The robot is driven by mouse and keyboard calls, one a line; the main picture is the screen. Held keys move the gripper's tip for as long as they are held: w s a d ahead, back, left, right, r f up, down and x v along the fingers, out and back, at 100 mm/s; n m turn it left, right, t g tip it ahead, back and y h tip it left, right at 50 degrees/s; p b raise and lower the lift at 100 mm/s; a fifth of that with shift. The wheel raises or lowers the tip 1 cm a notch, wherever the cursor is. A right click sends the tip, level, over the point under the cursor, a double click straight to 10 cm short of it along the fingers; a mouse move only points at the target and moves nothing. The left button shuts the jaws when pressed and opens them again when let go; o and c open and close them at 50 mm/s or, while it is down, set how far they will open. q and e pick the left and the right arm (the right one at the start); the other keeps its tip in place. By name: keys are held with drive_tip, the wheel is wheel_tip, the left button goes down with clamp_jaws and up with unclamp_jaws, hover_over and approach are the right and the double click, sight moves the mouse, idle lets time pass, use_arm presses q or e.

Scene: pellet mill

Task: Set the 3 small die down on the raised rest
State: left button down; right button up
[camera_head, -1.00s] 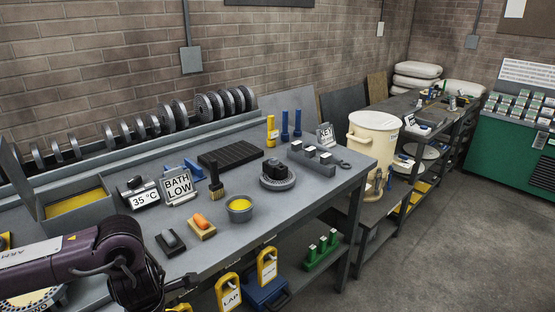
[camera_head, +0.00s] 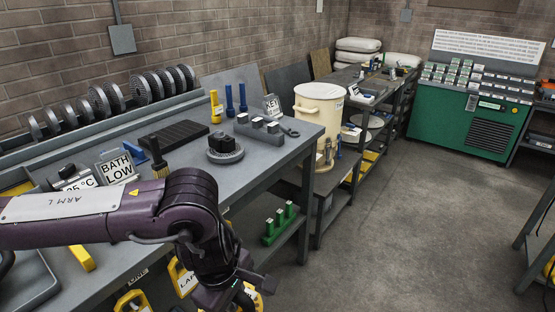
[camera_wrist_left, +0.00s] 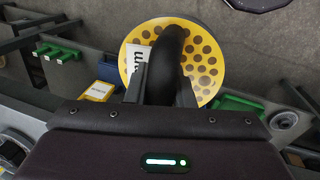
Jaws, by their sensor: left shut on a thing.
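My left gripper (camera_wrist_left: 163,82) is shut on the dark curved handle of a round yellow die (camera_wrist_left: 208,68) with dark holes. A white label with part of "mm" legible shows on it; its size number is not readable. In the head view my left arm reaches in from the left, and the gripper hangs at the bottom edge, in front of the bench, with the held die mostly hidden. I cannot tell for sure which thing is the raised rest. My right gripper is in neither view.
The grey bench (camera_head: 205,175) carries a black ridged mat (camera_head: 175,134), a dark round piece (camera_head: 224,149) and a grey block with posts (camera_head: 259,130). A green rack (camera_head: 279,223) sits on a lower shelf. A cream bucket (camera_head: 318,108) stands beyond. Open floor (camera_head: 430,220) lies right.

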use_arm(q)
drive_tip(key=shift+w+d+r+m+b, duration=0.1)
drive_tip(key=shift+d+m+b, duration=0.2)
drive_tip(key=shift+m, duration=0.25)
drive_tip(key=shift+w+d+r+m+b, duration=0.1)
drive_tip(key=shift+d+m+b, duration=0.05)
drive_tip(key=shift+d+m, duration=0.35)
drive_tip(key=shift+s+a+f, duration=0.1)
drive_tip(key=shift+a, duration=0.05)
